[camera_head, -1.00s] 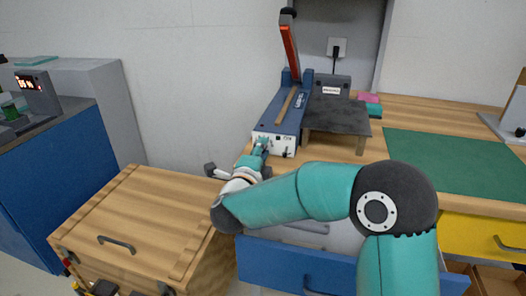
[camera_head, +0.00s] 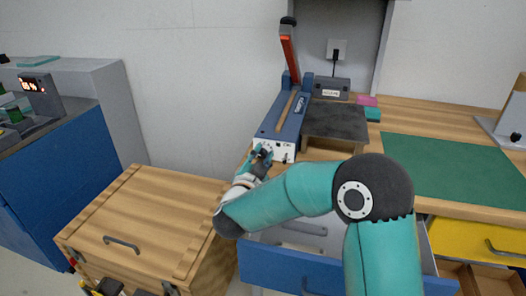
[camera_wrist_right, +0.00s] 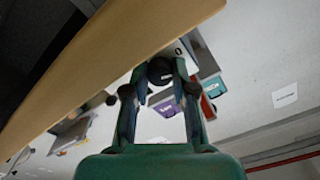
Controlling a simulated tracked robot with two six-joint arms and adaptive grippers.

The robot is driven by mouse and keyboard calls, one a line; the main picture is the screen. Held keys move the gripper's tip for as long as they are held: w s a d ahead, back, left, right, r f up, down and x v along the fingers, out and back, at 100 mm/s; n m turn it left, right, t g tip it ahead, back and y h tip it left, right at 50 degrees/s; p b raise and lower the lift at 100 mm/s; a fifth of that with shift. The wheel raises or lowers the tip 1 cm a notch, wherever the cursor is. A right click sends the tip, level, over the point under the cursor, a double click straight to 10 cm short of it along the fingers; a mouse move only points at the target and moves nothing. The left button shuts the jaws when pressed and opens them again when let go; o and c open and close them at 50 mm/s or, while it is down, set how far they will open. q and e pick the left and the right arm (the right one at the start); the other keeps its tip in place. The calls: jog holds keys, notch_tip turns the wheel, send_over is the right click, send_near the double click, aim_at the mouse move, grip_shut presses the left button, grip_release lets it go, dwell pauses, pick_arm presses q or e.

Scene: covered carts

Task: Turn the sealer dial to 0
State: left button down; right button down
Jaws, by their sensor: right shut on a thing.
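The sealer (camera_head: 288,112) is a blue bench unit with its lever arm (camera_head: 288,55) raised. Its white front panel (camera_head: 284,152) faces me at the bench's front edge. My right gripper (camera_head: 263,152) is at the left part of this panel. In the right wrist view its fingers (camera_wrist_right: 160,82) are shut on a round black dial (camera_wrist_right: 160,70). In the head view the gripper mostly hides the dial. My left gripper is not in view.
A dark raised plate (camera_head: 335,121) stands right of the sealer. A green mat (camera_head: 450,168) lies on the wooden bench. An open blue drawer (camera_head: 300,268) sits below my right arm. A wooden chest (camera_head: 145,225) stands at the left, a blue cart (camera_head: 60,185) beyond it.

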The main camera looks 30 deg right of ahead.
jog(key=shift+a+f+n+p, duration=0.15)
jog(key=shift+n+p, duration=0.35)
jog(key=shift+n, duration=0.5)
jog(key=shift+f+n+p, duration=0.2)
jog(key=shift+n+p, duration=0.25)
jog(key=shift+n, duration=0.55)
jog(key=c, duration=1.2)
grip_release()
jog(key=shift+w+r, duration=0.1)
jog(key=shift+r, duration=0.1)
jog(key=v, duration=1.2)
